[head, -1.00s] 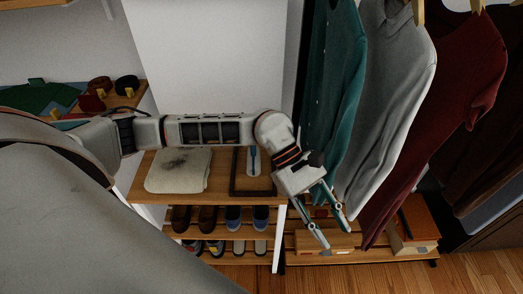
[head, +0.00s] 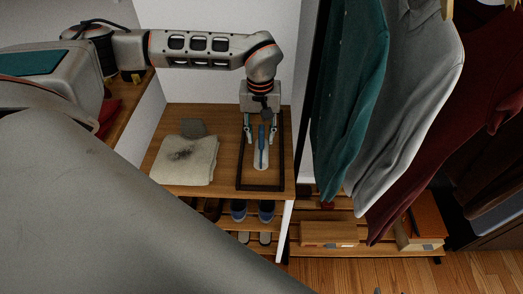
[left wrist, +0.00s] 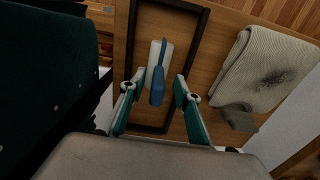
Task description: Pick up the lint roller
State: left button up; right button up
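The lint roller (head: 262,153) has a blue handle and a pale head. It lies inside a dark rectangular tray (head: 262,188) on top of a wooden shelf unit. My left gripper (head: 261,139) points down over the tray, with one finger on each side of the handle. In the left wrist view the lint roller (left wrist: 158,82) lies between the open, teal-padded fingers (left wrist: 156,88), with gaps on both sides. I cannot tell the exact height of the fingertips above it.
A folded beige cloth (head: 184,160) with a dark smudge and a small grey item (head: 193,127) lie left of the tray. Shoes (head: 252,210) stand on the shelf below. Hanging clothes (head: 350,95) are close on the right.

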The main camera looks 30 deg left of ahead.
aim_at(262, 142)
pick_arm(q)
jog(key=f, duration=0.4)
jog(key=shift+w+f, duration=0.15)
jog(key=shift+w, duration=0.15)
grip_shut()
notch_tip(262, 142, up, 20)
jog(key=shift+p, duration=0.35)
jog(key=shift+a, duration=0.1)
dwell(0.5)
